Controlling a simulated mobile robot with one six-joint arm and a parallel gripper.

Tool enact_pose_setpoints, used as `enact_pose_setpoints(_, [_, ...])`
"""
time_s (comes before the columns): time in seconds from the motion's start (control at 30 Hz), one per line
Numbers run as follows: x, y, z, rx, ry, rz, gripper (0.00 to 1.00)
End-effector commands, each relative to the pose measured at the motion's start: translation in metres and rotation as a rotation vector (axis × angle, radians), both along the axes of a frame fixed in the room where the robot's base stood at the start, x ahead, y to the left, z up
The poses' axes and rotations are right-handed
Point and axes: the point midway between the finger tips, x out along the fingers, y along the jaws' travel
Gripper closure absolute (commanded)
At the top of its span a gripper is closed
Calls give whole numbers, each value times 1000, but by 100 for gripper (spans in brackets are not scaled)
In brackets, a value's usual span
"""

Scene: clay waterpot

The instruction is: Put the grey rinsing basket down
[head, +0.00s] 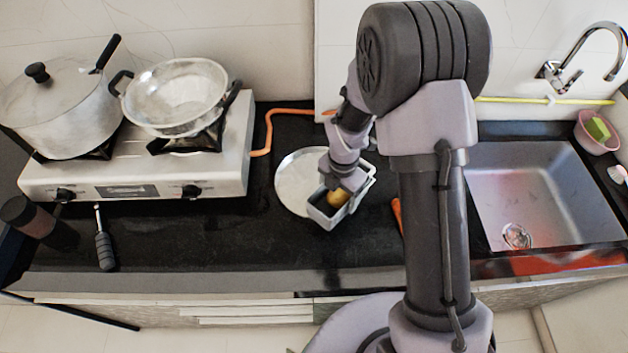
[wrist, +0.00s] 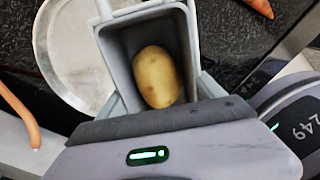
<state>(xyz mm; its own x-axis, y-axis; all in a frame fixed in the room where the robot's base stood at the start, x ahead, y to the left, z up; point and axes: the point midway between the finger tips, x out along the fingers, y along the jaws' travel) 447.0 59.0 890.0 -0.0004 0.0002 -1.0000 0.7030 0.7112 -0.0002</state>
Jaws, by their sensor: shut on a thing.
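The grey rinsing basket (head: 322,219) is a small rectangular tub in the middle of the counter area, partly in front of a round metal plate (head: 290,187). A yellow-brown potato (head: 338,197) lies inside it. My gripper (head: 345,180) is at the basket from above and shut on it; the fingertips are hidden. In the wrist view the basket (wrist: 113,55) opens toward the camera with the potato (wrist: 157,77) in it, and the plate (wrist: 62,50) shows to its left. I cannot tell whether the basket touches the surface below.
The black counter (head: 200,240) is clear left of the basket. A carrot (head: 397,213) lies to its right, partly behind my arm. A stove (head: 215,165) with a pot (head: 60,110) and colander (head: 175,95) stands left; a sink (head: 540,200) is right. A black-handled tool (head: 104,245) lies front left.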

Motion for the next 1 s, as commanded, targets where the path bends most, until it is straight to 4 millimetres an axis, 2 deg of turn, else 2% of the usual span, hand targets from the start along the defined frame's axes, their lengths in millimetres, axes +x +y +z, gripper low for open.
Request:
enact_pose_setpoints(0.2, [46, 37, -8, 1, -4, 1, 73])
enact_pose_setpoints(0.37, [68, 54, -9, 1, -2, -1, 73])
enact_pose_setpoints(0.57, [79, 63, -10, 1, -2, -2, 73])
enact_pose_setpoints(0.8, [79, 63, -43, 0, 0, -2, 73])
enact_pose_setpoints(1.0, [80, 63, -44, 1, -1, -2, 73])
